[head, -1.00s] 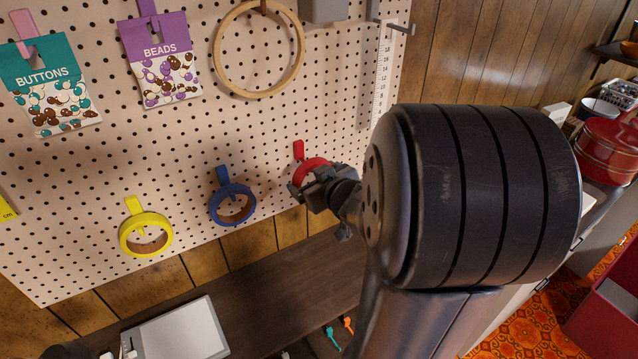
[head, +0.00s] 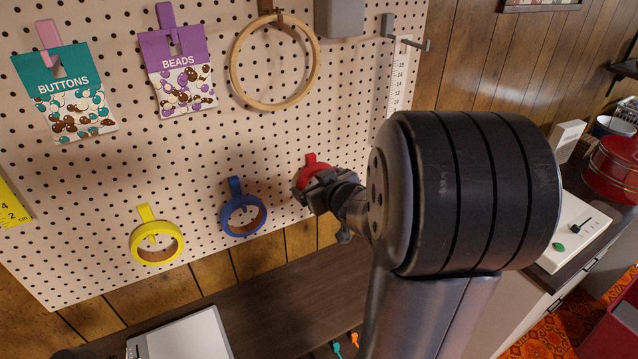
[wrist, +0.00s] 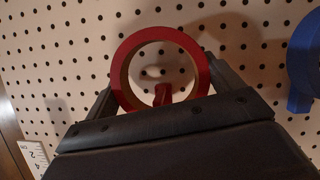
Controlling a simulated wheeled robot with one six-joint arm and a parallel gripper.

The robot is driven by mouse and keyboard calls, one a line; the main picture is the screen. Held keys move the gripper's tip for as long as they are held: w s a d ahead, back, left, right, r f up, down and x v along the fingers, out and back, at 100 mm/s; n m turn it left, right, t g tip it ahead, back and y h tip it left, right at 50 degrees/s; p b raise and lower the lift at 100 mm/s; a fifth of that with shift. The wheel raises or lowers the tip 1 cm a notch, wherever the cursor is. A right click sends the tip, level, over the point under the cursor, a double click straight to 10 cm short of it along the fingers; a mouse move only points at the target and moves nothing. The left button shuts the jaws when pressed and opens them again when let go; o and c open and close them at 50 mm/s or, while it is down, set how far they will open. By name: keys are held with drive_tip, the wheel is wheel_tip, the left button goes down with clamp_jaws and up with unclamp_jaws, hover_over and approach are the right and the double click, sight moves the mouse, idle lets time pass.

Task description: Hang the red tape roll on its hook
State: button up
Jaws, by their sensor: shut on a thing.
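The red tape roll (head: 316,173) is held in my gripper (head: 322,190) close to the pegboard. In the wrist view the red roll (wrist: 122,62) sits upright between the two fingers of my gripper (wrist: 163,82), its opening facing the board. The red hook (head: 311,159) shows its upper tab just above the roll in the head view. In the wrist view part of the red hook (wrist: 162,94) shows within the roll's opening. I cannot tell whether its tip passes through the roll. The gripper hides the roll's lower part in the head view.
A blue tape roll (head: 225,218) and a yellow tape roll (head: 135,246) hang on hooks to the left. Bags of buttons (head: 60,60) and beads (head: 170,45) and a wooden hoop (head: 235,62) hang above. A dark tabletop (head: 275,295) lies below the pegboard (head: 110,175).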

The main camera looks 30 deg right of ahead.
drive_tip(key=shift+f+b, duration=0.7)
drive_tip(key=shift+f, duration=0.1)
idle(0.5)
drive_tip(key=o, duration=0.8)
drive_tip(key=p+v, duration=0.3)
drive_tip(key=v, duration=0.7)
drive_tip(key=shift+s, duration=0.4)
drive_tip(key=shift+w+r, duration=0.1)
